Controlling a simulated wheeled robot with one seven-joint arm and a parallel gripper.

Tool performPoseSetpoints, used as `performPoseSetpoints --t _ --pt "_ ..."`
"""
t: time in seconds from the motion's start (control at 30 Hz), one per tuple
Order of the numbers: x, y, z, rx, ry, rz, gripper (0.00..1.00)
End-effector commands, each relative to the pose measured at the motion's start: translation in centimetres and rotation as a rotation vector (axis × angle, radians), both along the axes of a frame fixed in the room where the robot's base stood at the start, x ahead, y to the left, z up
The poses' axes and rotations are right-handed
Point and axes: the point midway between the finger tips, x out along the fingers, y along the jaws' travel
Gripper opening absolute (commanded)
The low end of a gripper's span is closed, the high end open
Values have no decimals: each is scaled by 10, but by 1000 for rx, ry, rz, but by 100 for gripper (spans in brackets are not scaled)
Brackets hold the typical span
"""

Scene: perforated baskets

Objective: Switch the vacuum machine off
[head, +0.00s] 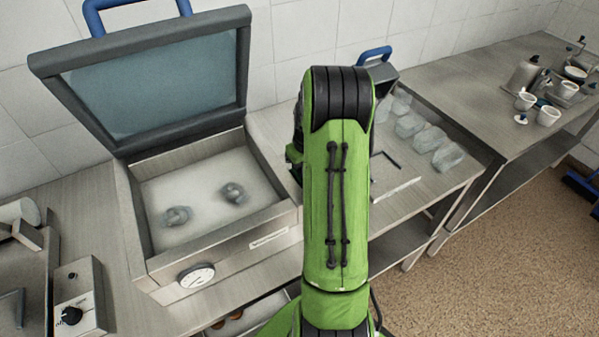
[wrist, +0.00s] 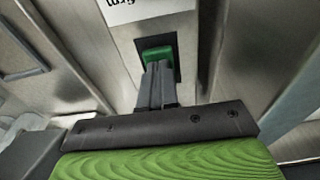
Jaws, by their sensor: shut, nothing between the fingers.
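A chamber machine (head: 215,247) with its glass lid (head: 160,85) raised stands on the counter at left in the head view. It has a dial gauge (head: 196,275) on its front and looks like the vacuum machine. In the wrist view, my gripper (wrist: 157,68) is shut and empty, its fingers pointing at a green switch (wrist: 158,53) set in a dark recess of a metal panel. The fingertips overlap the switch's lower edge; I cannot tell whether they touch it. In the head view my green arm hides the gripper and the switch.
A control box with a black knob (head: 72,315) stands at far left. A second device with a blue handle (head: 373,54) is partly behind my arm. Several clear packs (head: 430,138) lie right of it. Cups (head: 548,116) stand on the far right counter.

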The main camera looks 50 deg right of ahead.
Motion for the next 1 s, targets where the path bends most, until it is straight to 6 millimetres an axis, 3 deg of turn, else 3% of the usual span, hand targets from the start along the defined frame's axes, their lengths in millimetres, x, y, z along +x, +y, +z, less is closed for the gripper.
performPoseSetpoints --t 0.17,1.0 --pt "0 0 1 0 0 0 0" --pt "0 0 71 0 0 0 0"
